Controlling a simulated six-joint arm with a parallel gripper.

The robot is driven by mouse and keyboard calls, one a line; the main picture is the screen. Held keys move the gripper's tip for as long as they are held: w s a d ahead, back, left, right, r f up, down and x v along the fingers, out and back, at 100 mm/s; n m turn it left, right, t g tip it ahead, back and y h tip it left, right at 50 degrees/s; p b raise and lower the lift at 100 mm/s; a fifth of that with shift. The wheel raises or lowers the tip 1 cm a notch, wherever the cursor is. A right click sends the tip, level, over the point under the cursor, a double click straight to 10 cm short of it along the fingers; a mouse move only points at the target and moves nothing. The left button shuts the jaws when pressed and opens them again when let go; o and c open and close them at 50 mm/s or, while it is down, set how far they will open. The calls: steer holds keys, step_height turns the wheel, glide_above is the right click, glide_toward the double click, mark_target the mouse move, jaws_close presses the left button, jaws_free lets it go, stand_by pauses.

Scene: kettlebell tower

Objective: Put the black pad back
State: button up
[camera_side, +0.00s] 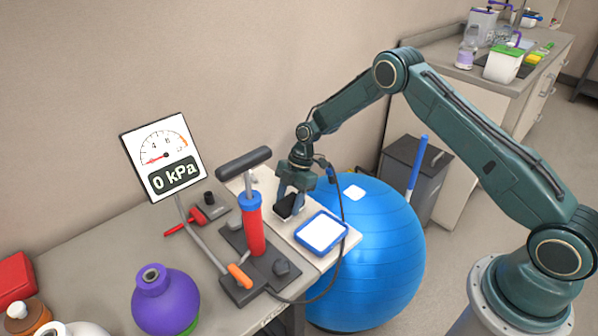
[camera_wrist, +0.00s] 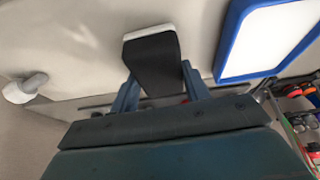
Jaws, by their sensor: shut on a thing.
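The black pad (camera_side: 287,206) is a small dark block between the fingers of my gripper (camera_side: 293,199). In the wrist view the black pad (camera_wrist: 154,62) shows a pale strip along its far end, and both blue-grey fingers of my gripper (camera_wrist: 158,95) press on its sides. The gripper points down over the pale board at the table's end, just left of a blue-rimmed white tray (camera_side: 321,232). The tray also shows at the upper right of the wrist view (camera_wrist: 268,38). I cannot tell whether the pad touches the board.
A red pump (camera_side: 252,225) with a black T-handle stands left of my gripper, near a gauge reading 0 kPa (camera_side: 163,157). A large blue ball (camera_side: 385,240) sits beside the table, with a white patch (camera_side: 354,193) on top. A purple kettlebell (camera_side: 166,302) is at the front left.

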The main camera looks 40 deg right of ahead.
steer(key=shift+f, duration=0.15)
stand_by(0.3)
steer(key=o, duration=1.4)
steer(key=c, duration=0.4)
steer(key=shift+o, duration=0.2)
steer(key=shift+v, duration=4.5)
